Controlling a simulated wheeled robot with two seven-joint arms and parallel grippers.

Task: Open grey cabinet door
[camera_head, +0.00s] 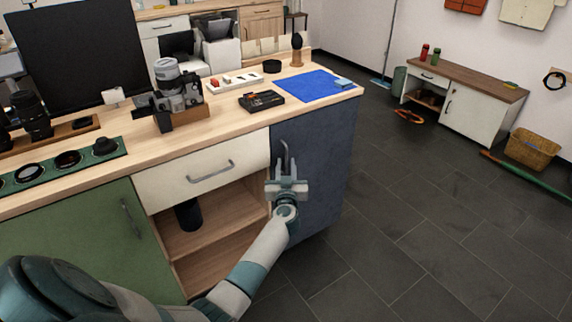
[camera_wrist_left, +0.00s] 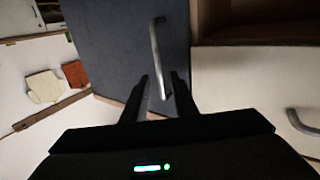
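The grey cabinet door (camera_head: 325,165) is dark blue-grey and looks shut, at the right end of the workbench. Its upright metal handle (camera_head: 284,153) is near the door's left edge, and its lower part is hidden behind my gripper. My left gripper (camera_head: 287,184) is in front of this handle. In the left wrist view, the door (camera_wrist_left: 110,40) fills the upper middle and the handle (camera_wrist_left: 157,50) runs down towards the gap between the fingers. The fingers of the left gripper (camera_wrist_left: 160,80) are apart, one to each side of the handle's line; contact cannot be told. My right gripper is not in view.
Left of the door are a white drawer (camera_head: 200,172) with a bar handle, an open wooden shelf (camera_head: 215,235) and a green door (camera_head: 90,245). A camera (camera_head: 178,92) and a blue mat (camera_head: 305,87) are on the worktop. The dark tiled floor (camera_head: 420,240) to the right is clear.

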